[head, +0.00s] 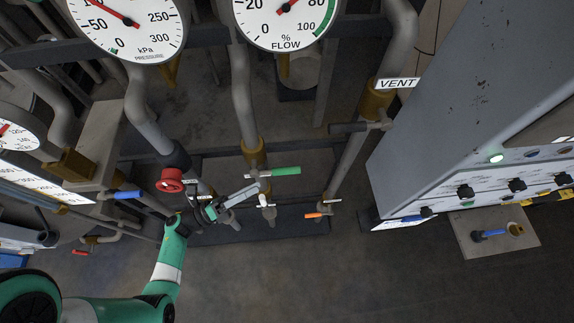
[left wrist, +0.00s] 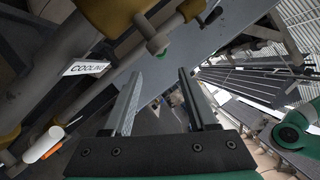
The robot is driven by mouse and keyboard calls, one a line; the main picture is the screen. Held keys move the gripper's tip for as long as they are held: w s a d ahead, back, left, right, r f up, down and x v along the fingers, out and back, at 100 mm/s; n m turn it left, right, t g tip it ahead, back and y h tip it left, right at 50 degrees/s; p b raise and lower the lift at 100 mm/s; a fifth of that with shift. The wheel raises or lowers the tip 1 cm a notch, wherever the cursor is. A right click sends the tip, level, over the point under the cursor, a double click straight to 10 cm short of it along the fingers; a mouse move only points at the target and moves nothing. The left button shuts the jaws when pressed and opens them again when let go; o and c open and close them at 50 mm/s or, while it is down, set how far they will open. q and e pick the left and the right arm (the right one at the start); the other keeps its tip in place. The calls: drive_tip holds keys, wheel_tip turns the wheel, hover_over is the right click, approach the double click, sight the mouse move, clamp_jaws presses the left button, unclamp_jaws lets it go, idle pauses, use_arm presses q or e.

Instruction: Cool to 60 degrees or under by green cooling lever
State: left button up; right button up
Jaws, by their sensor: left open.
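The green cooling lever (head: 286,171) sticks out to the right from a brass valve on the middle pipe in the head view. In the left wrist view, a valve stem with a small green end (left wrist: 161,52) shows near the COOLING label (left wrist: 88,68). My left gripper (head: 243,197) is below and left of the green lever, pointing right and up. Its two fingers (left wrist: 160,74) are apart in the wrist view with nothing held between them. The green lever appears apart from the fingers. My right gripper is not in view.
A red handwheel (head: 170,180) and blue lever (head: 127,195) stand left of the gripper. A white-handled valve (head: 264,200) is close by, and an orange lever (head: 314,215) is farther right. The VENT pipe (head: 350,165) and grey control cabinet (head: 455,100) bound the right side.

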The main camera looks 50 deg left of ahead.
sight(287, 171)
use_arm(q)
drive_tip(key=x, duration=1.1)
drive_tip(key=shift+w+r, duration=0.15)
drive_tip(key=shift+w, duration=0.1)
clamp_jaws()
idle(0.8)
